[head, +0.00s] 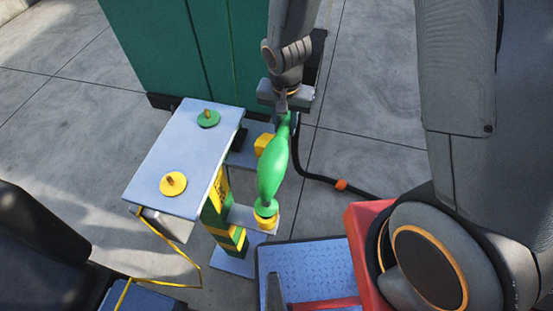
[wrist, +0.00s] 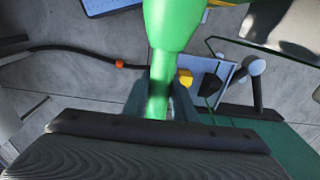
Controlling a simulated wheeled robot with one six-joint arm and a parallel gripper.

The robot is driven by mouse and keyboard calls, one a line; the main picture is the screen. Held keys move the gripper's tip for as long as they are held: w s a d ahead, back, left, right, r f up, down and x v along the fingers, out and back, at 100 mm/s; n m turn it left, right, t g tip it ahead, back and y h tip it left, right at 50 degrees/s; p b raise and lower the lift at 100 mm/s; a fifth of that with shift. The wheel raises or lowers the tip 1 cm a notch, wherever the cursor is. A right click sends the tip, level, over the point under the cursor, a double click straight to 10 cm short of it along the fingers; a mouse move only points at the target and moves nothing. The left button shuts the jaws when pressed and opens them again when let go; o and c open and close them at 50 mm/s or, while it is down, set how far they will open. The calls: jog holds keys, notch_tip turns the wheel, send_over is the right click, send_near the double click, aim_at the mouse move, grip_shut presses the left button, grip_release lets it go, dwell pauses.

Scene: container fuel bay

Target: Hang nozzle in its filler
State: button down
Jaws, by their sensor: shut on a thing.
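The green nozzle (head: 273,171) stands nearly upright in the head view. My gripper (head: 284,106) is shut on its upper end. In the wrist view, my gripper (wrist: 159,95) has a finger on each side of the green nozzle (wrist: 170,25). The nozzle's lower end is over a yellow collar (head: 265,222) on a pale bracket beside the striped post. I cannot tell whether the tip is inside the collar or just above it. A second yellow piece (head: 264,144) is behind the nozzle on another pale plate; it also shows in the wrist view (wrist: 185,77).
A pale table (head: 160,165) at left carries a green cap (head: 208,118) and a yellow cap (head: 173,184). A green container (head: 190,50) stands behind. A black hose (head: 318,178) with an orange band lies on the floor at right. Open concrete floor lies beyond the hose.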

jog(key=shift+r+p, duration=3.6)
jog(key=shift+r, duration=0.9)
